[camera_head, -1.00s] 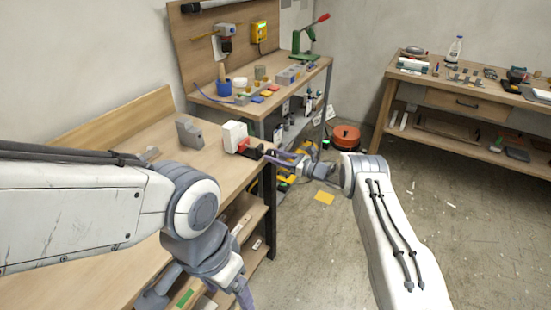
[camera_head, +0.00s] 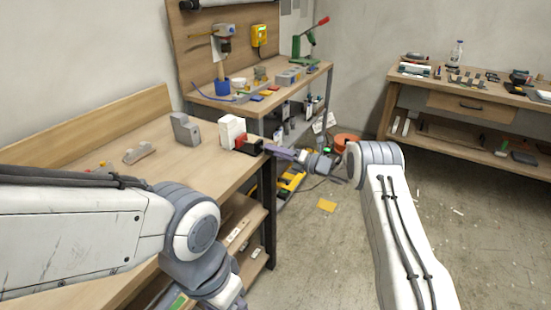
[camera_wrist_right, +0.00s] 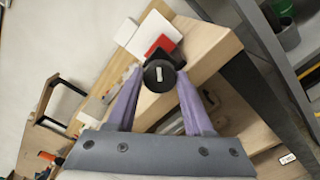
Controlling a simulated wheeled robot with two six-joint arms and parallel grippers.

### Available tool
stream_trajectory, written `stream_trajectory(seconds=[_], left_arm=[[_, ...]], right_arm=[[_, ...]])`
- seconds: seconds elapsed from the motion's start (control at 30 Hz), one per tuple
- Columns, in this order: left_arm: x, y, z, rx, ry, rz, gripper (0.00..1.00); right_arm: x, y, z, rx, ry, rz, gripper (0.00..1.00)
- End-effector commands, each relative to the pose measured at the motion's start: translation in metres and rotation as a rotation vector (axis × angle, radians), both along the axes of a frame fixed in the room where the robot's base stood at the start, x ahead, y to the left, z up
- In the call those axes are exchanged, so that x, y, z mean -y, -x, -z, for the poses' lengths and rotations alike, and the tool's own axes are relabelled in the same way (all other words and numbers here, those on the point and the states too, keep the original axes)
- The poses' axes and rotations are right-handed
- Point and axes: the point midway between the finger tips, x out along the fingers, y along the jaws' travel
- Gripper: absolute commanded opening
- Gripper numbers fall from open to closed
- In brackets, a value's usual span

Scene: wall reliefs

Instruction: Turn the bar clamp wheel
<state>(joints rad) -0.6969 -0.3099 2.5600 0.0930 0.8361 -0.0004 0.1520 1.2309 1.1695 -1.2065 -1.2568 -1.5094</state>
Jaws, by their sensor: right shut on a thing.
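The bar clamp sits on the near workbench's right end, with a white block (camera_head: 231,131), a red part (camera_head: 241,141) and a black part at the edge. In the right wrist view its round black wheel (camera_wrist_right: 159,76) has a pale mark and sits between my purple fingertips. My right gripper (camera_head: 270,149) comes from the right and is shut on this wheel; it also shows in the right wrist view (camera_wrist_right: 158,74). The wheel itself is hard to make out in the head view. My left arm hangs low at the left, its fingers out of the picture.
The near workbench (camera_head: 100,168) carries a grey block (camera_head: 185,129) and a small grey tool (camera_head: 139,152). Its dark leg (camera_head: 268,215) stands below my right gripper. The floor at the right is open.

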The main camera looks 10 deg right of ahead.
Motion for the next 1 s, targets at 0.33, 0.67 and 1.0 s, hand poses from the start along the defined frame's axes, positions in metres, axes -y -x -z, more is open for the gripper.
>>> stream_trajectory(seconds=[0.33,0.67,1.0], left_arm=[[0.0,0.0,0.024,0.0,0.0,0.0,0.8],[0.0,0.0,0.033,0.0,0.0,0.0,0.8],[0.0,0.0,0.034,0.0,0.0,0.0,0.8]], right_arm=[[0.002,0.0,0.003,-0.268,-0.193,0.001,0.0],[0.002,0.0,0.003,-0.523,-0.377,0.001,0.0],[0.002,0.0,0.003,-0.786,-0.567,0.002,0.0]])
